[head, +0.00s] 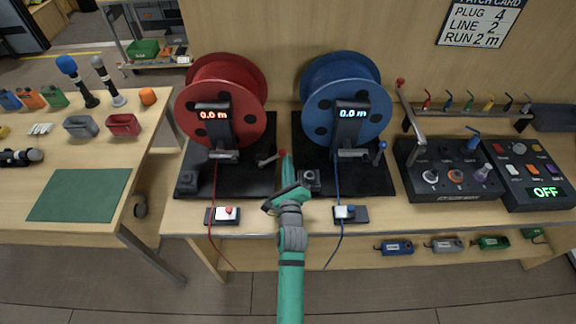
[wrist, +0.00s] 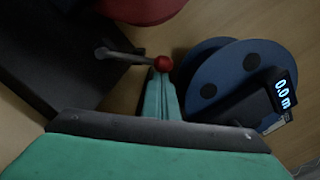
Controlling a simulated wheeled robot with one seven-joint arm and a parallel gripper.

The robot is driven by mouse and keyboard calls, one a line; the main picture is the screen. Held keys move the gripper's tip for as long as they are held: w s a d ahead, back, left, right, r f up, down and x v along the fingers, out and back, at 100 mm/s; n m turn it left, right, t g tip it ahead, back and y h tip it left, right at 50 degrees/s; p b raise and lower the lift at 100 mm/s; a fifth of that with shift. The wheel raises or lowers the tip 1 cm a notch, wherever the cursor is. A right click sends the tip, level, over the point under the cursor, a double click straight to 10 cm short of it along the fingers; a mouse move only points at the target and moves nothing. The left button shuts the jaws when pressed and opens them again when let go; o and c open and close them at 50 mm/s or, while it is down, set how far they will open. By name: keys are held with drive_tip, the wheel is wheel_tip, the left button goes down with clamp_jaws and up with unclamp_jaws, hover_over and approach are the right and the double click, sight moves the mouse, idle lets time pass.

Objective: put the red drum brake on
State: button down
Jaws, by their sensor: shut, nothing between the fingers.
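The red drum (head: 221,100) stands on a black base (head: 250,185), with a display reading 0.0 m. A lever with a red knob (head: 283,153) sticks out at its right; its rod (wrist: 122,55) and knob (wrist: 162,63) show in the wrist view. I cannot tell for certain which part is the brake. My green gripper (head: 286,163) is shut and empty. In the wrist view its fingertips (wrist: 162,82) are right by the red knob, seemingly close or touching. A small dark block (head: 187,180) sits at the base's front left. A white box with a red knob (head: 226,213) sits in front.
The blue drum (head: 346,95) stands close on the right, its lever ending in a blue knob (head: 382,146). A small dark block (head: 310,180) on its base is just right of my gripper. Control boxes (head: 450,170) lie farther right. A red cable hangs over the front edge.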

drive_tip(key=shift+a+r+n, duration=0.5)
drive_tip(key=shift+r+n, duration=0.35)
drive_tip(key=shift+n, duration=0.15)
drive_tip(key=a+r+n, duration=0.3)
drive_tip(key=a+n, duration=0.2)
drive_tip(key=n, duration=0.3)
drive_tip(key=shift+a+r, duration=0.3)
drive_tip(key=shift+a, duration=0.15)
